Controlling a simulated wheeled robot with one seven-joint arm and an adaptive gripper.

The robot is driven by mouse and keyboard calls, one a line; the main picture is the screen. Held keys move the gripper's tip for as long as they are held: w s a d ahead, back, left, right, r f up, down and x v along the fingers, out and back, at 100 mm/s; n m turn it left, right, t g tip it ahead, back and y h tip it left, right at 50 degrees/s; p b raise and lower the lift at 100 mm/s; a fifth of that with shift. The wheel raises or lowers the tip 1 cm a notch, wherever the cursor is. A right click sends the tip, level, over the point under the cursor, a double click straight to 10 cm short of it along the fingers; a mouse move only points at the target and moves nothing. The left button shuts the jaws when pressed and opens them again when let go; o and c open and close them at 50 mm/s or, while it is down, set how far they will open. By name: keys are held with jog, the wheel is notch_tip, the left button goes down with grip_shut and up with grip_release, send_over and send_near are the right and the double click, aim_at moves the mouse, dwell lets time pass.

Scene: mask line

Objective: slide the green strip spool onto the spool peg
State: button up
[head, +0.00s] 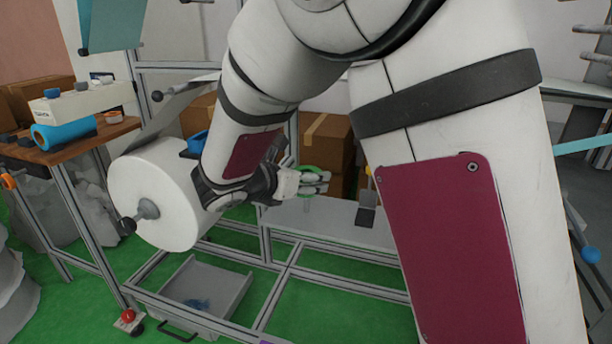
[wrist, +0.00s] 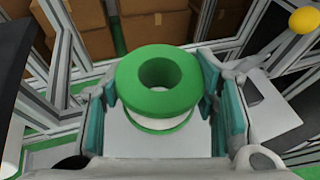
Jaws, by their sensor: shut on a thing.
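The green strip spool (wrist: 158,88) sits between the two teal-padded fingers of my gripper (wrist: 164,98) in the wrist view. It has green flanges, a white band and an open round hole facing the camera. My gripper is shut on it, with a finger against each side. In the head view my gripper (head: 312,182) is at the middle, and a small green part of the spool (head: 308,169) shows beside the fingers. The spool is above a pale surface. I cannot make out the spool peg with certainty in either view.
A large white roll (head: 160,195) on a shaft is left of my forearm. A wooden table (head: 65,145) stands at the far left. Cardboard boxes (head: 325,140) are behind my gripper. A pale shelf (head: 335,217) and metal frame lie below. A yellow ball (wrist: 304,20) is at the wrist view's upper right.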

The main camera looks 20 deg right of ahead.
aim_at(306, 196)
jog(key=shift+f, duration=0.35)
jog(key=shift+f, duration=0.1)
jog(key=shift+f+b, duration=1.55)
jog(key=shift+f, duration=0.45)
jog(key=shift+f, duration=0.3)
jog(key=o, duration=1.3)
jog(key=shift+c, duration=0.2)
